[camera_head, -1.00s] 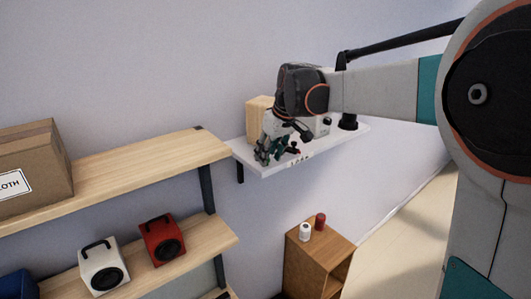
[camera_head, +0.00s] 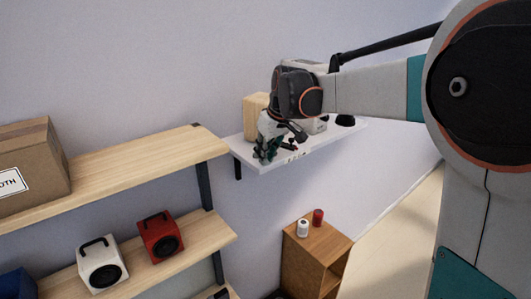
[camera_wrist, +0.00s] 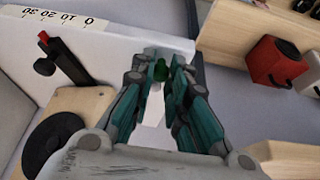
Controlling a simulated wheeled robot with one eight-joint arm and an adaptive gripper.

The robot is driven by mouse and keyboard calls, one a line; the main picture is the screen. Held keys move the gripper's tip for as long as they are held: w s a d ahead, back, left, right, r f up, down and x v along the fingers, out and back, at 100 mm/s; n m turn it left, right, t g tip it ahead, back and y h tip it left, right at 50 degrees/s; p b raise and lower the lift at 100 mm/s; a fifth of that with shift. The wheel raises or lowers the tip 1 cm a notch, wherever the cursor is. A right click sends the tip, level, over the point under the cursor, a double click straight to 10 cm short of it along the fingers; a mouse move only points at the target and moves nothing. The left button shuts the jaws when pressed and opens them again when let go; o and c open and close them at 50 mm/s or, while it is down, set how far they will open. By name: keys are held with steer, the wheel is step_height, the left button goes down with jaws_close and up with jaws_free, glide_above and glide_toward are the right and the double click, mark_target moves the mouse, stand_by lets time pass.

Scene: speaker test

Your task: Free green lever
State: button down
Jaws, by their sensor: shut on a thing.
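A small green piece, which looks like the green lever (camera_wrist: 160,70), shows between my fingertips in the wrist view. My gripper (camera_wrist: 158,78) is shut on it; its teal-and-grey fingers hide the lower part and the lever's mount. In the head view my gripper (camera_head: 264,154) is at the front left end of the white wall shelf (camera_head: 270,163). The lever cannot be made out clearly there. In the wrist view, a black lever with a red tip (camera_wrist: 43,37) stands to the left of my fingers, apart from them.
A printed scale (camera_wrist: 60,18) runs along the shelf edge. A wooden block (camera_head: 254,112) stands behind my gripper. A wooden rack (camera_head: 130,163) with a red speaker (camera_head: 160,237) and white speaker (camera_head: 102,265) is at left. A low cabinet (camera_head: 318,250) carries two small cans.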

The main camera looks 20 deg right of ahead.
steer(key=shift+a, duration=0.1)
steer(key=a+m+b, duration=0.1)
steer(key=m, duration=0.1)
steer(key=m+h+b, duration=0.1)
steer(key=shift+s+a+f+m, duration=0.1)
steer(key=shift+s+a+m, duration=0.1)
steer(key=shift+a+m, duration=0.2)
steer(key=m, duration=0.1)
steer(key=a+m+h+b, duration=0.1)
steer(key=shift+w+m+h, duration=0.1)
steer(key=shift+m+h, duration=0.2)
steer(key=shift+m, duration=0.1)
steer(key=a+m, duration=0.1)
steer(key=m, duration=0.1)
steer(key=m+h+b, duration=0.1)
steer(key=m, duration=0.1)
steer(key=shift+w+a+h, duration=0.3)
steer(key=shift+w+a, duration=0.1)
steer(key=shift+w+a+m+g+h+b, duration=0.2)
steer(key=shift+a+m+g+b, duration=0.05)
steer(key=shift+m, duration=0.5)
steer(key=shift+w+a+m+g+h+b, duration=0.15)
steer(key=shift+a+m+g+h+b, duration=0.1)
steer(key=shift+m, duration=0.5)
steer(key=c, duration=1.6)
jaws_free()
steer(key=shift+o, duration=0.2)
